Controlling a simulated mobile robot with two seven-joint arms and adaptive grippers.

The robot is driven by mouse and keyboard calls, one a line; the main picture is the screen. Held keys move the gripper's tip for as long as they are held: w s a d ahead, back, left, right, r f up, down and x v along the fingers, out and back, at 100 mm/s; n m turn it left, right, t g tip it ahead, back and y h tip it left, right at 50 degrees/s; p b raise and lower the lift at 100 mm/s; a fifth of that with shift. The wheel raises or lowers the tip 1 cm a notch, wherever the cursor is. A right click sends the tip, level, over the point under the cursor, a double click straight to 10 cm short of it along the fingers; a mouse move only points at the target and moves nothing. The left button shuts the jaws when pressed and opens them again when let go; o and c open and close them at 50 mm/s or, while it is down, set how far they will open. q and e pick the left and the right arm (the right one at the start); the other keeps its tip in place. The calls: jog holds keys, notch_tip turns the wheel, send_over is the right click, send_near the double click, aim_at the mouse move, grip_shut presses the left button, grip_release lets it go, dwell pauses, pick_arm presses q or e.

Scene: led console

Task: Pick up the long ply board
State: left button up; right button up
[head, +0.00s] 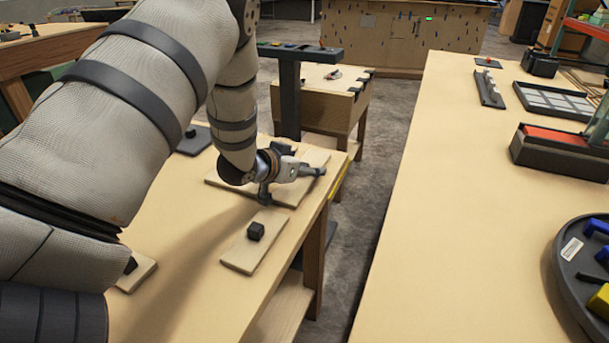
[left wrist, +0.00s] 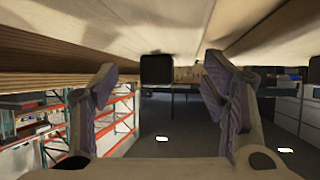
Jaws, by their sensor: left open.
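A long pale ply board (head: 292,194) lies flat on the left workbench, partly hidden by my left arm and gripper. A second, narrower board (head: 240,259) with a black block-shaped knob (head: 256,231) lies in front of it. My left gripper (head: 293,183) is open, low over the long board's right part. In the left wrist view, which looks upside down, a black knob (left wrist: 157,68) shows between the open fingers (left wrist: 165,100), with nothing gripped. I cannot tell which board that knob belongs to. My right gripper is not in view.
A small board (head: 140,274) lies at the left bench's near side, partly behind my arm. A floor gap separates this bench from the right bench (head: 455,190), which carries trays and a dark round tray (head: 566,285). A wooden cabinet (head: 325,105) stands behind.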

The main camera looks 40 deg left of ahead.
pick_arm(q)
jog(key=c, duration=1.5)
